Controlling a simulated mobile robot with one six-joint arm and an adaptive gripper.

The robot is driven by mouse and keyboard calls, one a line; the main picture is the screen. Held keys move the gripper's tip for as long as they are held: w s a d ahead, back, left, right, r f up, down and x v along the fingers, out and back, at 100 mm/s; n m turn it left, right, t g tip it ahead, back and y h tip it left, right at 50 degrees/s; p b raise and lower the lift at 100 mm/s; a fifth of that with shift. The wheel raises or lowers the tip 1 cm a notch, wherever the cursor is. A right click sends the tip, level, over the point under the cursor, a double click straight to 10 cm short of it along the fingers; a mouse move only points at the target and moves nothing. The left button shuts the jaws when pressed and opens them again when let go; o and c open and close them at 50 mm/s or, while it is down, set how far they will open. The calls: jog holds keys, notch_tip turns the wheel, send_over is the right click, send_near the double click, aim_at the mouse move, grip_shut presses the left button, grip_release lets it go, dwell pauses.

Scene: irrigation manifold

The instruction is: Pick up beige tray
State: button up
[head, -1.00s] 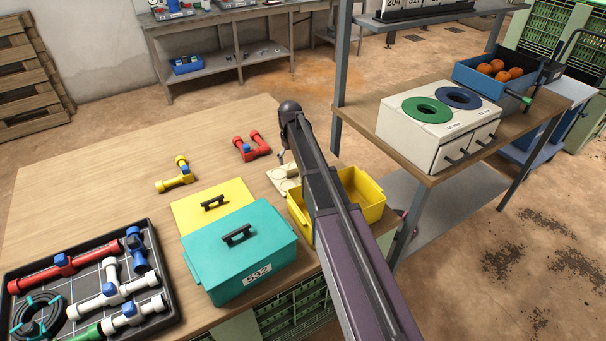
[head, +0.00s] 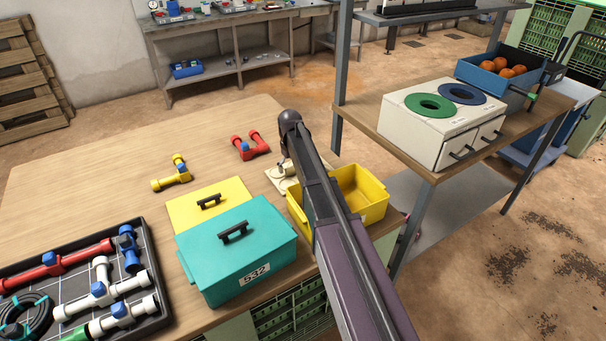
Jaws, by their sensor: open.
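The beige tray (head: 274,185) is a small, flat piece with round recesses on the wooden table, just left of the yellow bin. My arm crosses in front of it and hides its right part. My gripper (head: 285,168) hangs below the dark end of my arm, at the tray. Only a small part of it shows; it is open, and the fingertips and any contact with the tray cannot be made out.
The yellow bin (head: 366,197) stands close on the right, partly behind my arm. A teal lidded box (head: 265,256), a yellow lid (head: 187,212), red pipe fitting (head: 250,146) and yellow fitting (head: 171,179) are to the left. The table's far left is clear.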

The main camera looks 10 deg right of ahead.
dwell(0.4)
jog(key=c, duration=1.1)
jog(key=shift+r, duration=0.15)
jog(key=shift+c, duration=0.2)
notch_tip(320, 180, up, 10)
jog(key=p, duration=1)
